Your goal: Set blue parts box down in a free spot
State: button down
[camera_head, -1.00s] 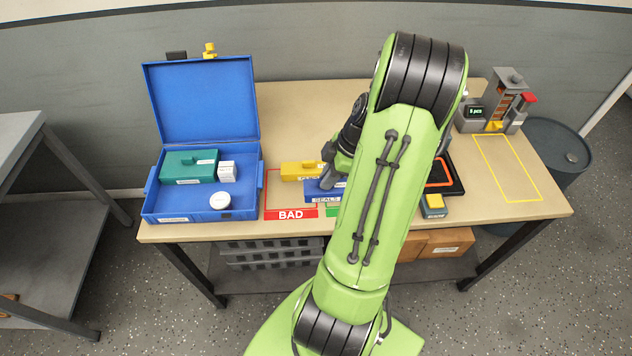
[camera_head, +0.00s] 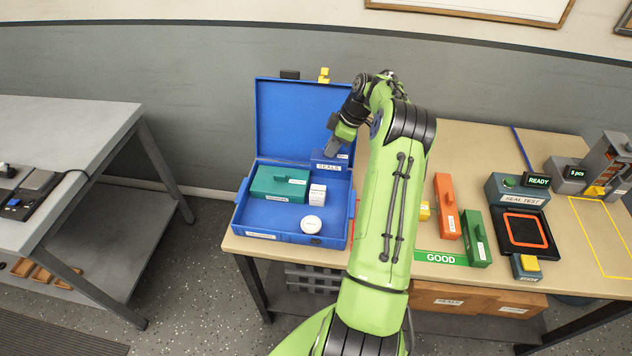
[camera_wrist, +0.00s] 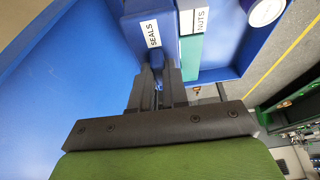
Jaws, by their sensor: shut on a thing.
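My gripper (camera_head: 335,148) is shut on the blue parts box (camera_head: 328,160), which carries a white SEALS label. The box is over the back right part of the open blue case (camera_head: 270,218), in front of its raised lid (camera_head: 285,120). I cannot tell whether the held box touches the case floor. Inside the case are a teal box (camera_head: 278,183), a small white box (camera_head: 317,194) and a white round tub (camera_head: 311,224).
The case's front left floor looks clear. On the table to the right are an orange box (camera_head: 447,210), a green box (camera_head: 476,237), the GOOD strip (camera_head: 440,258) and the seal tester (camera_head: 519,195). My arm hides part of the table.

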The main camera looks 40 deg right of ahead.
notch_tip(320, 180, down, 10)
jog(key=shift+s+d+f+b, duration=0.1)
jog(key=shift+s+b, duration=0.05)
jog(key=shift+b, duration=0.35)
jog(key=c, duration=1.1)
grip_release()
jog(key=shift+r, duration=0.2)
